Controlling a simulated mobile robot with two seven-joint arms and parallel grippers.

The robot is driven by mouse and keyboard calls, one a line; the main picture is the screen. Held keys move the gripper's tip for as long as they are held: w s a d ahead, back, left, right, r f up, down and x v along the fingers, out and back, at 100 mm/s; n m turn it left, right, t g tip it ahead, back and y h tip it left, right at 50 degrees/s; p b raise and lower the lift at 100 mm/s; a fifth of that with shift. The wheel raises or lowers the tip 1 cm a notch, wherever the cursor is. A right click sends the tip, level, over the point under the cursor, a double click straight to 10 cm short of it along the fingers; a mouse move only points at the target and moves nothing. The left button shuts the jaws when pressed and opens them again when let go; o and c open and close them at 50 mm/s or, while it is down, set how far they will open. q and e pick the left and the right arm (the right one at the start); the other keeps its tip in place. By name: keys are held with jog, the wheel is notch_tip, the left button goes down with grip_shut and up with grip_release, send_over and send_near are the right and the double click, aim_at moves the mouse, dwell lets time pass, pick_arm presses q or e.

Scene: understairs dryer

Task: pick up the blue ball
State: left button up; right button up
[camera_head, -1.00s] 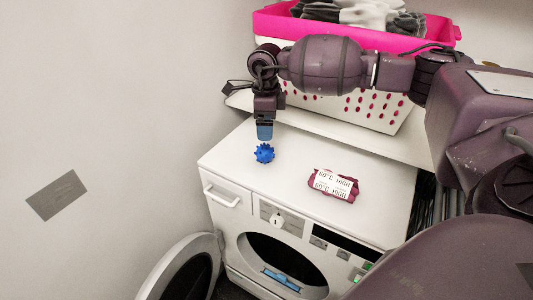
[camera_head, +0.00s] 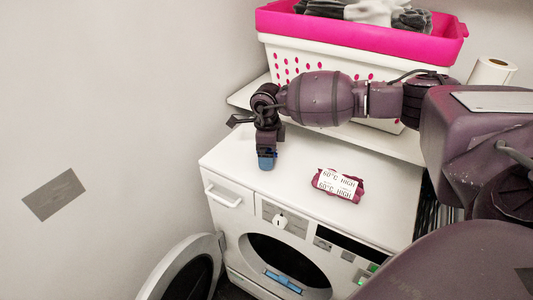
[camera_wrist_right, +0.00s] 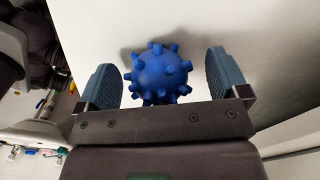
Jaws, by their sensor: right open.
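The blue ball (camera_wrist_right: 158,72), covered in knobs, sits on the white dryer top (camera_head: 300,160). In the right wrist view it lies between the two blue-grey fingers of my right gripper (camera_wrist_right: 166,78), with a gap on each side. The gripper is open. In the head view my right gripper (camera_head: 266,162) points down at the dryer top near its left end and hides nearly all of the ball. My left gripper is not in view.
A maroon packet with white labels (camera_head: 338,185) lies on the dryer top to the right. A pink and white laundry basket (camera_head: 300,68) stands on a shelf behind my arm. A paper roll (camera_head: 492,72) stands at right. The dryer's round door (camera_head: 190,270) hangs open below.

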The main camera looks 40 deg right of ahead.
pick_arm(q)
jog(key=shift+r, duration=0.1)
pick_arm(e)
jog(key=c, duration=1)
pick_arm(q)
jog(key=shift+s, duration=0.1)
pick_arm(e)
jog(key=shift+o, duration=0.2)
jog(key=shift+r, duration=0.15)
